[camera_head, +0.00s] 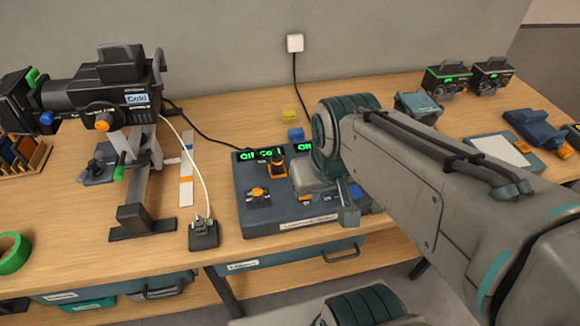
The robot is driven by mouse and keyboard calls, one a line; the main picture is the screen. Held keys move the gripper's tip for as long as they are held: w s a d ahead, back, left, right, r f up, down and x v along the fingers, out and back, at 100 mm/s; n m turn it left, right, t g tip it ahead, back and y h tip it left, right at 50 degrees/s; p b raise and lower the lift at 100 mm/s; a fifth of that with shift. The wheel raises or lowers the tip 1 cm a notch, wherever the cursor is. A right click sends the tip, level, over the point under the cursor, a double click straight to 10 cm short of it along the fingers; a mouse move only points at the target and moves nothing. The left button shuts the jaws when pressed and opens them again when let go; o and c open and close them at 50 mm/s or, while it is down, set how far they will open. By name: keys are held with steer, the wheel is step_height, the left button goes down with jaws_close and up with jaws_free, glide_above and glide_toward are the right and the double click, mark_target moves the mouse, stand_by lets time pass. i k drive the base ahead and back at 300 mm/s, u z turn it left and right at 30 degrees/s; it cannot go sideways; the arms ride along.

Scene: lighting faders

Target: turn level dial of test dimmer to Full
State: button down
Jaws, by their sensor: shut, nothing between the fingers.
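A dark control box (245,215) with green lit displays stands at the middle of the bench. An orange knob (258,194) sits on its left part, and a black and orange control (277,167) sits behind that. The displays seem to read "Off" and "Cold"; the one at right is partly covered. I cannot tell for certain which control is the test dimmer's level dial. My gripper (348,214) is over the box's front right part, shut and empty. My arm hides much of the box's right side, and I cannot tell whether the fingers touch it.
A stage lantern (120,90) on a stand is at left, cabled to a black socket block (203,234). Two small boxes with displays (446,80) (491,76) stand at back right. Green tape (14,253) lies at the left edge.

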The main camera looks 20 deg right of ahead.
mark_target(257, 197)
steer(key=z, duration=0.95)
steer(key=k, duration=0.85)
steer(key=u, duration=0.9)
steer(key=i, duration=0.5)
